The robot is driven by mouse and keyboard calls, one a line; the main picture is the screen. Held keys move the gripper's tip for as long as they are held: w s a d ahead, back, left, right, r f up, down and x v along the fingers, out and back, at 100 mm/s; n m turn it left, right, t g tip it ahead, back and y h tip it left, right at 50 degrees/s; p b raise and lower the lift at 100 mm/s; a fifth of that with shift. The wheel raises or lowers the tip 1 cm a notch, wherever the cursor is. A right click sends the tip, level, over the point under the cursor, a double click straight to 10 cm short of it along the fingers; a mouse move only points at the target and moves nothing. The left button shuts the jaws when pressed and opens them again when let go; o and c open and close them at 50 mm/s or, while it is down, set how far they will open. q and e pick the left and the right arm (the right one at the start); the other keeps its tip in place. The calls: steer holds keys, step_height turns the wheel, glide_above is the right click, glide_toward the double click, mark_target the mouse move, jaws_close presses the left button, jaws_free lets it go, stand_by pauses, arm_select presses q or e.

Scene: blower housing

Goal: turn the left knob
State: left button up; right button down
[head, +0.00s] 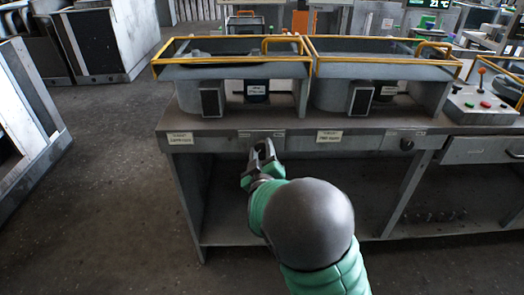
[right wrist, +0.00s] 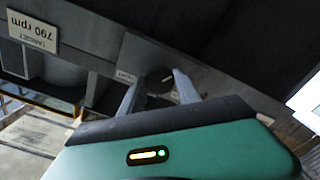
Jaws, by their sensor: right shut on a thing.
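The left knob (right wrist: 160,80) is a dark round knob on the front edge of the bench. In the right wrist view it sits between the two grey fingers of my right gripper (right wrist: 157,84). In the head view my right gripper (head: 264,151) reaches the bench front, shut on the left knob, and hides most of it there. The knob's pointer angle is too small to read. The right knob (head: 407,144) is dark and stands free further right on the same edge. My left gripper is in neither view.
The grey bench (head: 230,145) carries two housings with yellow rails (head: 230,38). A target label (right wrist: 35,32) reading 790 rpm shows upside down in the wrist view. A control box (head: 480,103) with colored buttons stands at right.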

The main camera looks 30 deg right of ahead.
steer(key=shift+f, duration=0.15)
steer(key=shift+m, duration=0.4)
steer(key=shift+f+m+b, duration=0.15)
steer(key=shift+m+b, duration=0.25)
steer(key=shift+m, duration=0.5)
steer(key=m+b, duration=0.1)
steer(key=m, duration=0.3)
steer(key=shift+s+m+b, duration=0.1)
steer(key=shift+m+b, duration=0.2)
steer(key=shift+b, duration=0.1)
steer(key=c, duration=0.9)
jaws_free()
